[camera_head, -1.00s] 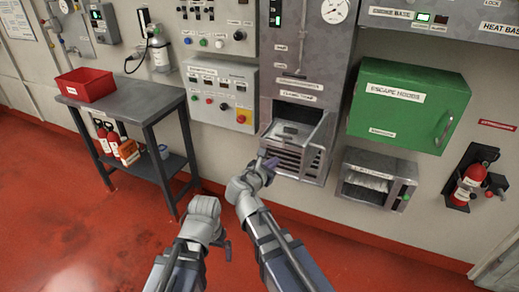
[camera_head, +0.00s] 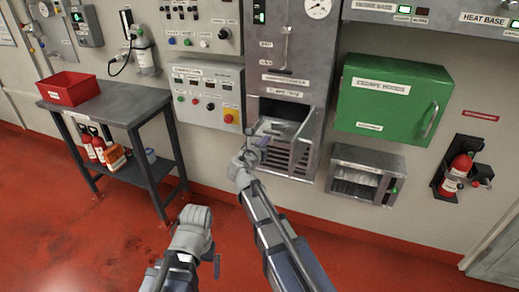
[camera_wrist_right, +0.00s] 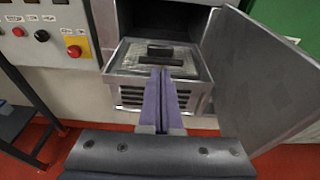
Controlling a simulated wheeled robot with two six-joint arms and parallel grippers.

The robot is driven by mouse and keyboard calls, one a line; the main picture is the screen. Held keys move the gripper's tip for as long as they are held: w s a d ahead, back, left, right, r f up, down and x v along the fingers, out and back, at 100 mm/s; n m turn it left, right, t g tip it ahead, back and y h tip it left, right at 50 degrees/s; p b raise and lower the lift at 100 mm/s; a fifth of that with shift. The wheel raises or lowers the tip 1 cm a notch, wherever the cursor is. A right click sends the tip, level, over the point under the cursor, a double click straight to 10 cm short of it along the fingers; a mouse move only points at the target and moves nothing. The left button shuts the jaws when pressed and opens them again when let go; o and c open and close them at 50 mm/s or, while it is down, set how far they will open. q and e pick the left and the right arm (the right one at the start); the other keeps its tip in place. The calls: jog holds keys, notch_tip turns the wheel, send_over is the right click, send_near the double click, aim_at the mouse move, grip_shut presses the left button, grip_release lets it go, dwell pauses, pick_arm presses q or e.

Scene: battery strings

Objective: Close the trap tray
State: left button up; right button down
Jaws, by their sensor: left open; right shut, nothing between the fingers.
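The trap tray (camera_head: 290,158) is a grey metal drawer with a slatted front, standing out from its opening in the wall cabinet. In the right wrist view the tray (camera_wrist_right: 128,62) shows a mesh bed with dark bars on it. My right gripper (camera_wrist_right: 160,72) is shut and empty, its purple fingers pointing at the tray's front edge; I cannot tell whether they touch. In the head view my right gripper (camera_head: 257,146) is at the tray's left front and covers part of it. My left gripper (camera_head: 216,264) is open, low and away from the tray.
A grey panel (camera_wrist_right: 262,85) stands out to the right of the tray. A green escape-hood box (camera_head: 390,100) and a small grey bin (camera_head: 366,172) are on the wall to the right. A table (camera_head: 125,105) with a red bin (camera_head: 69,88) stands left. The red floor is open.

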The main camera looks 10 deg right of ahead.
jog(key=x, duration=0.3)
jog(key=shift+w+d, duration=0.2)
jog(key=shift+w, duration=0.1)
jog(key=r+x, duration=0.1)
jog(key=x, duration=0.4)
jog(key=r+x, duration=0.1)
jog(key=x, duration=0.5)
jog(key=r+x, duration=0.1)
jog(key=x, duration=0.4)
jog(key=shift+w+d, duration=0.3)
jog(key=shift+w, duration=0.2)
jog(key=shift+w+d+r, duration=0.1)
jog(key=shift+w+r, duration=0.05)
jog(key=shift+w+d, duration=0.1)
jog(key=shift+r, duration=0.1)
jog(key=p+v, duration=0.2)
jog(key=v, duration=1.2)
jog(key=shift+s+a, duration=0.3)
jog(key=shift+s, duration=0.05)
